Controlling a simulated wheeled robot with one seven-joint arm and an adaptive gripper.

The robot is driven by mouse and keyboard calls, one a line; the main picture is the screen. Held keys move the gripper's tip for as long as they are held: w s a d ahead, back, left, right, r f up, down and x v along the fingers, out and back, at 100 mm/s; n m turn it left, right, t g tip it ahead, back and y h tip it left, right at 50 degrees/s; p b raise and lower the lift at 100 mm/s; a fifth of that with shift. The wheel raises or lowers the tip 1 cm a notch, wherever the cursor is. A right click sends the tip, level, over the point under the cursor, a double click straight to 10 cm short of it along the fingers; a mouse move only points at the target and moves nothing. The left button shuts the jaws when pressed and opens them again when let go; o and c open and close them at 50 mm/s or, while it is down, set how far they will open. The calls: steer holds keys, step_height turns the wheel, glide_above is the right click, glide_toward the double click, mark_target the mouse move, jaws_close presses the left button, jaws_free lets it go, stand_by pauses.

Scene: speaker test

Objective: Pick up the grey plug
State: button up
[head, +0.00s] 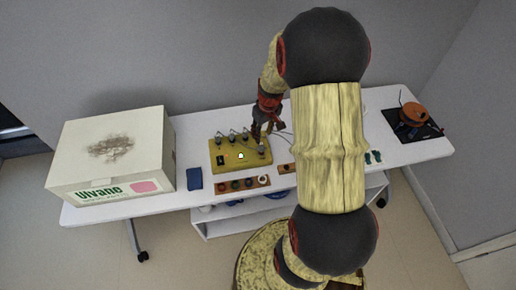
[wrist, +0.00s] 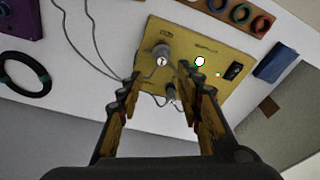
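A yellow box (head: 232,158) lies on the white table, with several grey plugs standing along its far side in the head view. In the wrist view, a grey plug (wrist: 161,54) stands on the yellow box (wrist: 207,52), just beyond and between my fingertips. I cannot tell which plug is meant. My gripper (wrist: 159,80) is open, with nothing held between its fingers. In the head view my gripper (head: 262,130) points down over the box's right far part; my arm hides some of the table.
A large white carton (head: 112,160) stands at the left, with a blue block (head: 194,179) beside it. A strip with coloured rings (head: 228,186) lies in front of the box. Thin cables (wrist: 92,40) and a black ring (wrist: 25,75) lie near my gripper. An orange spool (head: 413,113) sits right.

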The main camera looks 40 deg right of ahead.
mark_target(261, 144)
steer(key=shift+w+a+f, duration=0.1)
steer(key=shift+a+f, duration=0.05)
steer(key=shift+f, duration=0.25)
steer(key=shift+w+f+b, duration=0.1)
steer(key=shift+f+b, duration=0.25)
steer(key=shift+f, duration=0.5)
step_height(261, 144, down, 5)
steer(key=shift+f+b, duration=0.15)
steer(key=shift+b, duration=0.75)
steer(key=c, duration=0.3)
steer(key=c, duration=0.6)
